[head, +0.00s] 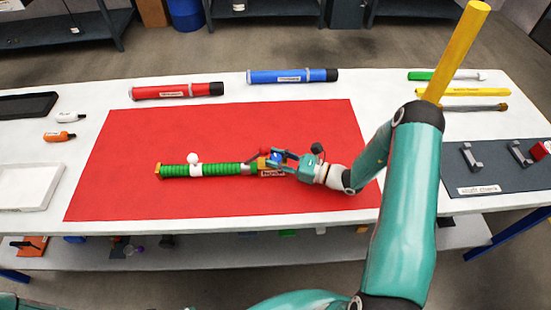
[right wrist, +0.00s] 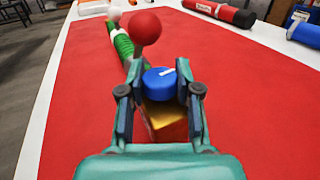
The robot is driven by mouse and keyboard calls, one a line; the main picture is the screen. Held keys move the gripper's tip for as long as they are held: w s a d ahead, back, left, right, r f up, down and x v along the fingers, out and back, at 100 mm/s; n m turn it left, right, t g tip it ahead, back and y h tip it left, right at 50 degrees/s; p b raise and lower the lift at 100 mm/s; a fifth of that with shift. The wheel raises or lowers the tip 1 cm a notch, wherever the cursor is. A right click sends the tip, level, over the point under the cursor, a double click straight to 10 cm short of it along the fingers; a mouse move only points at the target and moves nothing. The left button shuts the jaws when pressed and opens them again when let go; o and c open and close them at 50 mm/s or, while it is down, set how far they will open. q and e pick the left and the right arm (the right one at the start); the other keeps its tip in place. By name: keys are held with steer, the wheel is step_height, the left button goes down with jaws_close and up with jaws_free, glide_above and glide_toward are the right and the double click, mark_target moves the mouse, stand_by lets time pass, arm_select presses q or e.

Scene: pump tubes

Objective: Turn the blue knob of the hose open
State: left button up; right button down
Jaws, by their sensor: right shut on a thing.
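In the head view the blue knob (head: 276,157) is partly hidden by my right gripper (head: 280,160). In the right wrist view the fingers of my right gripper (right wrist: 160,92) stand on both sides of the blue knob, shut on it. A pale mark shows on the knob's top. My left gripper is not in view.
A red tube (head: 178,91) and a blue tube (head: 292,76) lie behind the mat. A grey board (head: 500,165) with clamps is at the right. A white tray (head: 30,187) and small bottles (head: 60,136) are at the left. The mat's front part is clear.

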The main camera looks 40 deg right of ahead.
steer(key=m+t+h, duration=0.2)
steer(key=m+h, duration=0.1)
steer(key=h, duration=0.1)
steer(key=shift+a+b, duration=0.1)
steer(key=shift+b, duration=0.2)
steer(key=m+h, duration=0.1)
steer(key=h, duration=0.1)
steer(key=m+t+h, duration=0.1)
steer(key=h, duration=0.1)
steer(key=shift+a+m, duration=0.15)
steer(key=shift+m, duration=0.15)
steer(key=m+h+p, duration=0.1)
steer(key=m+h, duration=0.1)
steer(key=h, duration=0.1)
steer(key=shift+r+h, duration=0.15)
steer(key=shift+h, duration=0.15)
steer(key=shift+m+h+p, duration=0.6)
steer(key=shift+h+p, duration=0.15)
steer(key=shift+h, duration=0.05)
steer(key=shift+m+g+h+p, duration=0.3)
steer(key=shift+m+h+p, duration=0.1)
steer(key=shift+h, duration=0.2)
steer(key=c, duration=0.8)
jaws_free()
steer(key=shift+o, duration=0.2)
